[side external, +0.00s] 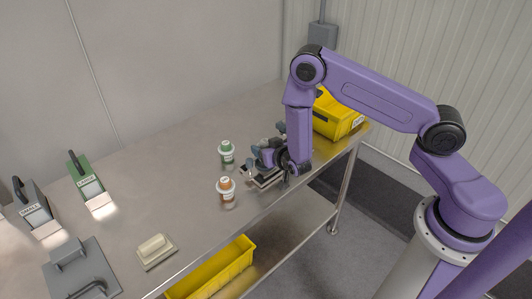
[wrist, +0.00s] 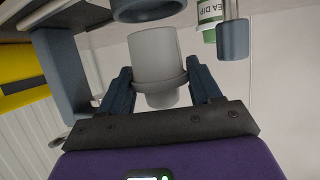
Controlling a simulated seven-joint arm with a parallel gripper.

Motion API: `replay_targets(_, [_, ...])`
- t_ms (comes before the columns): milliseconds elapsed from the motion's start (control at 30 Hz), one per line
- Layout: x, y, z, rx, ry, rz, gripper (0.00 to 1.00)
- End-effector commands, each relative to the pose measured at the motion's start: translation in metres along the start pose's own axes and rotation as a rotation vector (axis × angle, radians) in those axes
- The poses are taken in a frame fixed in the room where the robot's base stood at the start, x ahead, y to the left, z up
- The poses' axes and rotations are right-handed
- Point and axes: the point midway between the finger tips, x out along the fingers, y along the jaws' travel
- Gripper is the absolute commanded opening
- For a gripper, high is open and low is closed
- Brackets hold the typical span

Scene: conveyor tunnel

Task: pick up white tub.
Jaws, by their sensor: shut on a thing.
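My gripper (side external: 262,160) is low over the metal table. In the wrist view my gripper (wrist: 158,84) is shut on the plain white tub (wrist: 155,52), with a dark finger on each side of its banded end. In the side view the tub cannot be made out clearly behind the fingers and wrist. A dark ring (wrist: 148,10) shows just beyond the tub's far end; whether they touch, I cannot tell.
A tub with a green label (side external: 227,153) and one with an orange label (side external: 226,191) stand left of my gripper. A yellow bin (side external: 338,120) is behind it at right. The table's middle is clear.

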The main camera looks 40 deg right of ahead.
Motion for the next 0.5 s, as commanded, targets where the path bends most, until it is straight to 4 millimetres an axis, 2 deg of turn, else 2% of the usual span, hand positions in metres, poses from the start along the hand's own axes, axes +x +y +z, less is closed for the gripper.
replay_targets(167, [-0.026, 0.005, -0.017, -0.001, 0.000, -0.001, 0.32])
replay_targets(400, [-0.071, 0.014, -0.042, 0.000, 0.001, -0.002, 0.32])
replay_targets(500, [-0.092, 0.019, -0.041, -0.005, -0.001, -0.003, 0.32])
